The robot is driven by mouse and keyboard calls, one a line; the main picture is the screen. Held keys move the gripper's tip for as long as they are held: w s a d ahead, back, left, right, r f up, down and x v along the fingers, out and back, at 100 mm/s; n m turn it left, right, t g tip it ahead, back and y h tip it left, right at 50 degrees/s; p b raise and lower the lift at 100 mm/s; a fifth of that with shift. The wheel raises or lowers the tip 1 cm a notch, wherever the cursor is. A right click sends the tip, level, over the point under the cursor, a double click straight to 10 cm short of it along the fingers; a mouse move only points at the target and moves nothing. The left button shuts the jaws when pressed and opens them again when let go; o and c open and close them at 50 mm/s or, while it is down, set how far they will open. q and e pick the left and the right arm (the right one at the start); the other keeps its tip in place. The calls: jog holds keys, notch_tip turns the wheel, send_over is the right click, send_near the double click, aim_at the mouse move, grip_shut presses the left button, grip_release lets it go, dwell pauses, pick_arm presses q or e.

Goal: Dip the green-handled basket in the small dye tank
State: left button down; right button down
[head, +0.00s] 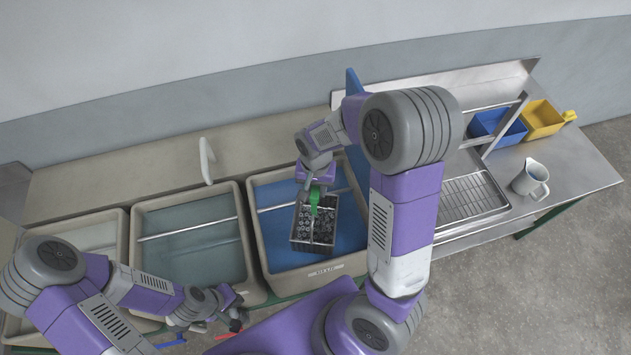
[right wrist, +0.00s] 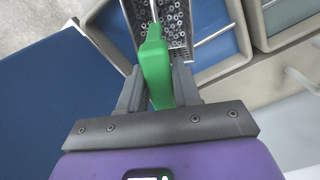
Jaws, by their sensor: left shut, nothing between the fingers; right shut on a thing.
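The green-handled basket (head: 315,228) is a metal mesh box full of small dark parts. It hangs over the tank of blue liquid (head: 345,263). My right gripper (head: 313,187) is shut on its green handle (right wrist: 157,70); the basket (right wrist: 165,18) shows beyond the handle in the right wrist view. I cannot tell whether the basket's underside touches the liquid. My left gripper (head: 240,317) is shut and empty, low in front of the tanks.
A tank of grey-green liquid (head: 190,256) stands left of the blue one, with a paler tank (head: 90,236) further left. Metal bars cross the tanks. At right are a draining grid (head: 468,208), a metal jug (head: 530,179), a blue bin (head: 497,128) and a yellow bin (head: 542,119).

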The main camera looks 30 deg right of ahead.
jog(key=shift+f+b, duration=0.3)
jog(key=shift+f, duration=1.25)
notch_tip(320, 180, down, 23)
jog(key=b, duration=1.9)
jog(key=shift+f, duration=0.2)
jog(key=shift+r, duration=0.1)
